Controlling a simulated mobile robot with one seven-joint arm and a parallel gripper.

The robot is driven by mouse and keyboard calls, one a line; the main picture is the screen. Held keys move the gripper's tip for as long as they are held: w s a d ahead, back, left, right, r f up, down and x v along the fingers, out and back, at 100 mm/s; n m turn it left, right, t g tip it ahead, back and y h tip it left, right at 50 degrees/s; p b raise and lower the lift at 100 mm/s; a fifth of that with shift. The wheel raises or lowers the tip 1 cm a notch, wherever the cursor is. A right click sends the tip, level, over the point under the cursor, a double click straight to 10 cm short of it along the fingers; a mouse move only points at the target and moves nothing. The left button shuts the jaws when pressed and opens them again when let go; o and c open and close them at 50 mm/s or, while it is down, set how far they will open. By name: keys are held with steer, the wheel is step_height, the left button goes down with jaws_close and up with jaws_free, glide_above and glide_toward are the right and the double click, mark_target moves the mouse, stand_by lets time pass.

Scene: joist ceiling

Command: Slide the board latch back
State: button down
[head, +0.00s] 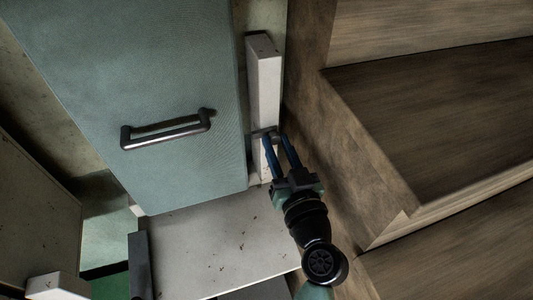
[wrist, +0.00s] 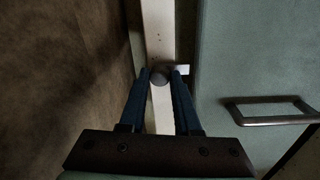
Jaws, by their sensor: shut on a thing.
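A narrow upright white board (head: 264,90) runs beside the right edge of a blue-green door panel (head: 150,75). The board also shows in the wrist view (wrist: 159,30), with a dark round knob (wrist: 159,77) on it. My gripper (wrist: 161,73) has its two blue fingers on either side of this knob and is shut on it. In the head view my gripper (head: 275,137) reaches the lower part of the board, and its fingers partly hide the knob. A short pale piece (wrist: 183,70) sticks out sideways by the right finger, towards the door; its far end is partly hidden.
The door has a dark bar handle (head: 166,131), apart from my gripper. Wooden steps or shelves (head: 430,120) stand close on the right of my arm. A speckled pale surface (head: 215,240) lies below the door. A pale cabinet (head: 35,215) is at the lower left.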

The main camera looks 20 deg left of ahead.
steer(key=shift+w+d, duration=0.2)
steer(key=shift+d, duration=0.25)
steer(key=c, duration=0.6)
jaws_free()
steer(key=shift+w, duration=0.1)
steer(key=shift+s+d+f+b, duration=0.1)
steer(key=shift+s+d+b, duration=0.2)
steer(key=shift+s, duration=0.2)
steer(key=b+v, duration=0.5)
steer(key=v, duration=0.7)
